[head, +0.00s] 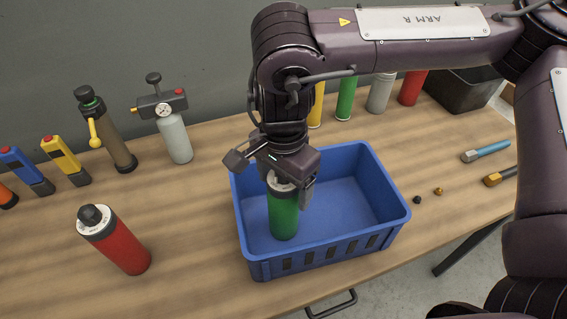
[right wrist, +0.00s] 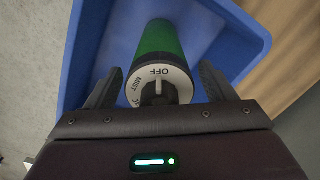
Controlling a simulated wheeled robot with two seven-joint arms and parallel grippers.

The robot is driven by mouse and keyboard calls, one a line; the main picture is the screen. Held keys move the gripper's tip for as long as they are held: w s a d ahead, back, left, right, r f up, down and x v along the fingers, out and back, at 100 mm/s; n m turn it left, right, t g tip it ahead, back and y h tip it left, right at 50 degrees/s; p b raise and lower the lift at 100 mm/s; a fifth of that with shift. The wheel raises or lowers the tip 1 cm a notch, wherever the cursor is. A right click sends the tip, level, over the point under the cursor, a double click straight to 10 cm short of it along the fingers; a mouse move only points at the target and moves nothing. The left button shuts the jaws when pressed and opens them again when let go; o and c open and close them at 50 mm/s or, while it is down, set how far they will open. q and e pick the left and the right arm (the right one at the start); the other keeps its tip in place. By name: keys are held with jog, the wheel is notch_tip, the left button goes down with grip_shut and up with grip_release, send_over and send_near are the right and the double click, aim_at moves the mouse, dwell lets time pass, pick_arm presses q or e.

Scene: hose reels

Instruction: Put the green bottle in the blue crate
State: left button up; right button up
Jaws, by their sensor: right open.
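The green bottle (head: 283,215) stands roughly upright inside the left part of the blue crate (head: 375,236). Its top is a white dial marked OFF and MIST, which shows in the right wrist view (right wrist: 158,88). My right gripper (head: 275,170) is above the bottle, with its fingers apart on either side of the bottle's top. In the right wrist view there are gaps between the fingers (right wrist: 160,88) and the dial. Part of the bottle's top is hidden by the gripper in the head view. My left gripper is not in view.
A red bottle (head: 122,248) stands left of the crate. A grey bottle with a gauge (head: 174,135), a brown bottle (head: 112,140) and yellow and blue devices stand along the back left. Several coloured cylinders and a black bin (head: 462,88) are behind right. Tools lie on the right.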

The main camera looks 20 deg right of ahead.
notch_tip(320, 180, up, 12)
jog(key=shift+f+p, duration=0.1)
jog(key=shift+p, duration=0.55)
